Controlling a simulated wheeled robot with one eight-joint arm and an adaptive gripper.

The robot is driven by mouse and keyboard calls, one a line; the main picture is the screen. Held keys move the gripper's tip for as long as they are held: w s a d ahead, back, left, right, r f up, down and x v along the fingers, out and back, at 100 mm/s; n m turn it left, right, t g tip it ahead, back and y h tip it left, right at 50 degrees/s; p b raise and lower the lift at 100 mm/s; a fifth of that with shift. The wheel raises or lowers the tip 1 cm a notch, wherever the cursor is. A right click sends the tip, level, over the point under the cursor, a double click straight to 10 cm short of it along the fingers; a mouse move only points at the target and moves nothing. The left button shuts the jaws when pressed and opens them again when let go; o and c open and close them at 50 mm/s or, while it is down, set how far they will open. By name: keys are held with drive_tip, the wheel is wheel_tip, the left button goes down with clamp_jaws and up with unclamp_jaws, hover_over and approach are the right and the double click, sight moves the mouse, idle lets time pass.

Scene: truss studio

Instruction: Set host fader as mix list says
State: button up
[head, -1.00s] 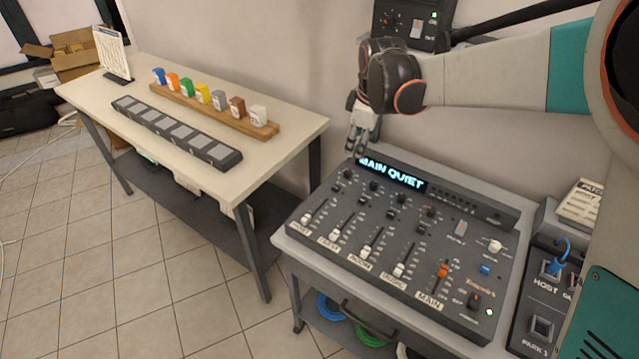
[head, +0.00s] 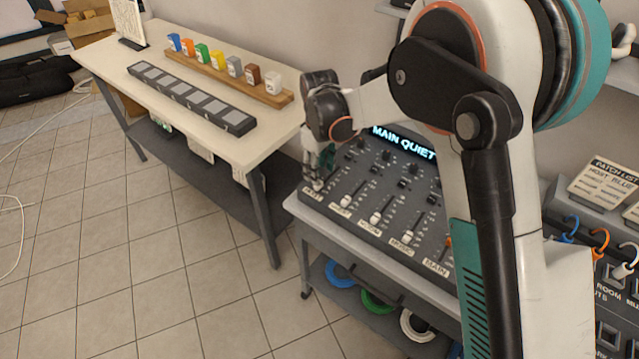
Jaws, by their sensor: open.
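The mixing desk (head: 375,200) stands on a grey cart, its lit display reading "MAIN QUIET". The host fader is the leftmost one, with its label (head: 311,194) at the desk's front left corner. My gripper (head: 318,183) is open, low over the host fader, with its fingers around or just beside the cap. I cannot tell whether they touch it, and the fingers mostly hide cap and slot. The guest fader cap (head: 345,201) is white and just right of my gripper. No readable mix list shows; a printed sheet (head: 128,18) stands on the left table, too small to read.
More faders and knobs crowd the desk close to my gripper. A patch list card (head: 608,180) and blue, orange and white cables are at right. The left table (head: 190,125) holds a block rack and a dark strip of pads. Cable coils (head: 378,301) lie below.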

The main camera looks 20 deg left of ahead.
drive_tip(key=shift+f+b, duration=0.55)
drive_tip(key=shift+f, duration=2.2)
drive_tip(key=shift+c, duration=0.6)
clamp_jaws()
